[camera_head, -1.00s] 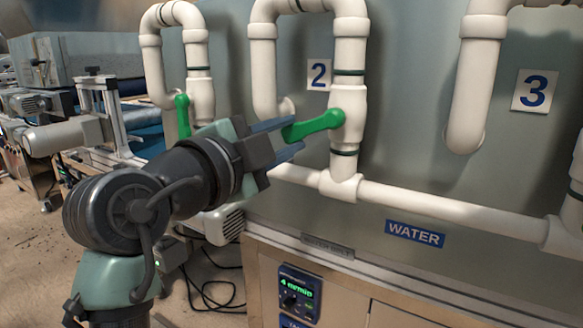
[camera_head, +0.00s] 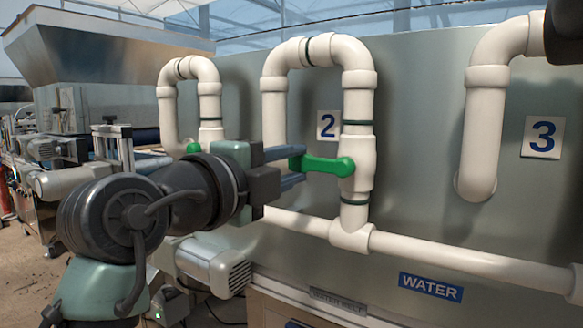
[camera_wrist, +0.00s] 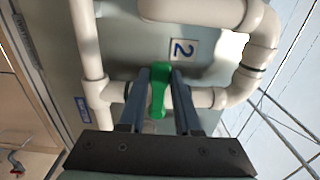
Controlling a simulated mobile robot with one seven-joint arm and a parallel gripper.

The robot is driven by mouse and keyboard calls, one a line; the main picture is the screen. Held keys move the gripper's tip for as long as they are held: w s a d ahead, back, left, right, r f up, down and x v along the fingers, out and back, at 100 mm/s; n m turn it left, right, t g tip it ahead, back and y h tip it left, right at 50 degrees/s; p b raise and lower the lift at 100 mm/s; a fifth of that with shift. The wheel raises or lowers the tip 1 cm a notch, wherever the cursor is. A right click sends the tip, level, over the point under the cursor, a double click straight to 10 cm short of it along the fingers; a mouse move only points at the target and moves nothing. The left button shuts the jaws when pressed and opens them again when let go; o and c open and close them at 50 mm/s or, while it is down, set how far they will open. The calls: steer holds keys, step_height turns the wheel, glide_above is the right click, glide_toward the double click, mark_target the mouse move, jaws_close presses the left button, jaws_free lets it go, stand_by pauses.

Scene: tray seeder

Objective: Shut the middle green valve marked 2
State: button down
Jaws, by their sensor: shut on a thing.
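The green valve handle (camera_head: 325,166) beside the plate marked 2 (camera_head: 327,125) sits on a white vertical pipe (camera_head: 357,105). The handle points left from its pivot, roughly level and across the pipe. My gripper (camera_head: 296,164) comes from the left and is shut on the handle's free end, one blue-grey finger above and one below. In the wrist view the handle (camera_wrist: 158,90) lies between the two fingers, and the 2 plate (camera_wrist: 182,49) is just beyond. Part of the handle's free end is hidden by the fingers in the head view.
Another green handle (camera_head: 193,148) is partly hidden behind my arm on the left pipe (camera_head: 211,105). The plate marked 3 (camera_head: 543,137) is at the right. A horizontal white pipe (camera_head: 470,258) runs below, above the blue WATER label (camera_head: 430,287). A grey motor (camera_head: 215,268) sits low left.

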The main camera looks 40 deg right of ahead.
steer(key=c, duration=0.6)
jaws_free()
steer(key=p+v, duration=0.2)
steer(key=v, duration=1.1)
